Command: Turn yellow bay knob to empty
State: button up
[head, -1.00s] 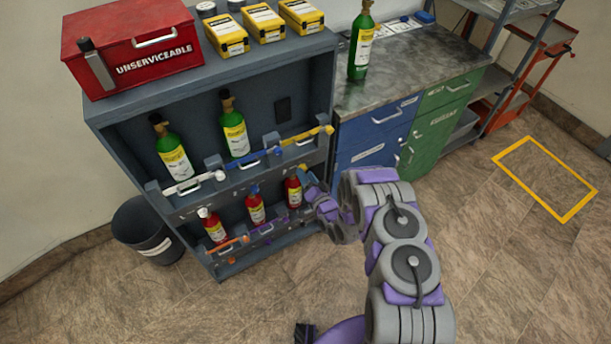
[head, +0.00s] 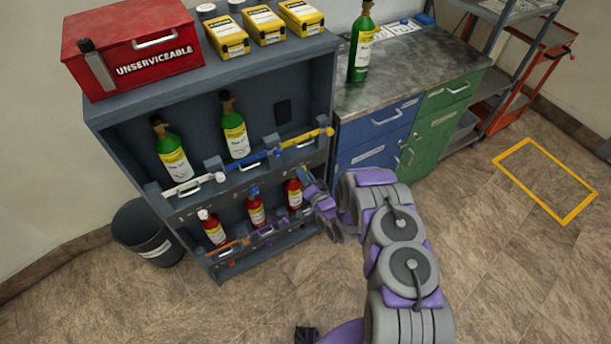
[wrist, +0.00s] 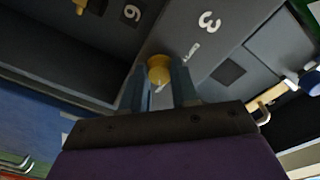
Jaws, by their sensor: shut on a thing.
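The small round yellow knob (wrist: 159,68) sits on the grey shelf front beside a white number 3 in the wrist view. My gripper (wrist: 161,82) has one finger on each side of this knob and is shut on it. In the head view my gripper (head: 308,180) is at the right end of the strip between the two shelf levels, below the yellow bar (head: 308,137). It hides the knob there. Small lettering beside the knob is too blurred to read.
The grey rack (head: 105,115) holds two green bottles above and three red bottles below. Blue and white bars (head: 196,184) cross the upper bay. A red box (head: 130,45) stands on top. A blue and green cabinet (head: 440,130) is close on the right.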

jog(key=shift+n, duration=0.3)
grip_shut()
jog(key=shift+d+f+n+g+y+p, duration=0.1)
jog(key=shift+n+y+p, duration=0.25)
jog(key=shift+n+p, duration=2.4)
jog(key=shift+a+f+n+g+y, duration=0.1)
jog(key=shift+n+y, duration=0.2)
jog(key=shift+n, duration=5)
jog(key=shift+d+f+n+g+y+p, duration=0.1)
jog(key=shift+n+y+p, duration=0.25)
jog(key=shift+n+p, duration=2.4)
jog(key=n+b, duration=0.2)
jog(key=n, duration=0.1)
jog(key=shift+s+b, duration=0.1)
jog(key=shift+b, duration=0.25)
jog(key=o, duration=0.6)
grip_release()
jog(key=o, duration=0.4)
jog(key=shift+r, duration=0.1)
